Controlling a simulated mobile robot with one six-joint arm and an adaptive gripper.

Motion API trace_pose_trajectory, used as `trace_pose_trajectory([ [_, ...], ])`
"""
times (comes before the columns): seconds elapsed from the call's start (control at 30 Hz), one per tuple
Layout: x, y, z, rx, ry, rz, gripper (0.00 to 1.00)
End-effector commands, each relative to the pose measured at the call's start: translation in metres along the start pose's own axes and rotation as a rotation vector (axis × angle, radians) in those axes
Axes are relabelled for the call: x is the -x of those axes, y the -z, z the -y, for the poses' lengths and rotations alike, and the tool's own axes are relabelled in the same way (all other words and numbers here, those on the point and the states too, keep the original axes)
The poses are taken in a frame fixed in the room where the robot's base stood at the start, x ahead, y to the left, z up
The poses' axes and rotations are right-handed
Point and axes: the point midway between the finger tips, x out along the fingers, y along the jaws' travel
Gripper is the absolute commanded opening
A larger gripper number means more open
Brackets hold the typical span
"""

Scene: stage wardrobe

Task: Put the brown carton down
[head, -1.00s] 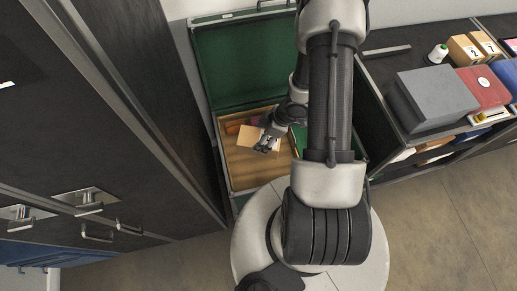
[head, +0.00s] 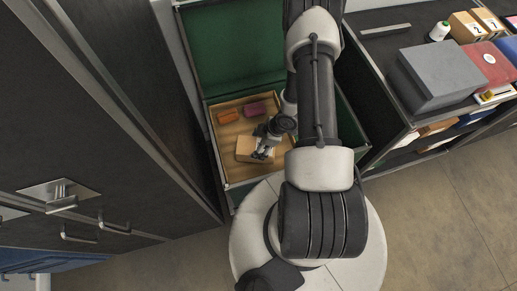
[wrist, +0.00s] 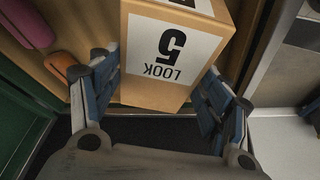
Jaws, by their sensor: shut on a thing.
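The brown carton (head: 247,147) with a white "LOOK 5" label is in my gripper (head: 263,153). In the wrist view the carton (wrist: 150,88) sits between the two blue-padded fingers of my gripper (wrist: 162,72), and its label reads upside down. In the head view it is over the near part of a wooden tray (head: 238,172) in an open green trunk (head: 224,60). I cannot tell whether its underside touches the tray floor. My gripper and arm hide part of the carton and the tray's right side.
An orange item (head: 230,116) and a magenta item (head: 255,108) lie at the tray's far end, apart from the carton. A dark cabinet (head: 120,120) stands close on the left. A shelf unit on the right holds a grey box (head: 437,75) and a red box (head: 492,62).

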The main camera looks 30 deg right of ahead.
Motion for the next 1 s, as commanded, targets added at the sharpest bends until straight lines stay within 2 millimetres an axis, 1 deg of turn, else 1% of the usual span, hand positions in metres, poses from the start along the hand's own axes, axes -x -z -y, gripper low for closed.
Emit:
trace_pose_trajectory([
  [0.03, -0.010, -0.004, 0.001, -0.002, 0.002, 0.000, 0.38],
  [0.1, -0.021, -0.009, 0.001, -0.002, 0.002, 0.000, 0.38],
  [0.2, -0.032, -0.013, 0.001, -0.001, 0.002, 0.000, 0.38],
  [0.47, -0.031, -0.013, 0.000, 0.000, 0.000, -0.001, 0.38],
  [0.57, -0.034, -0.014, 0.000, -0.001, 0.000, -0.001, 0.38],
  [0.6, -0.035, -0.014, 0.000, -0.001, 0.001, 0.000, 0.71],
  [0.9, -0.034, -0.014, 0.000, -0.001, 0.001, 0.000, 0.91],
  [1.0, -0.034, -0.014, 0.000, -0.001, 0.001, 0.000, 0.91],
])
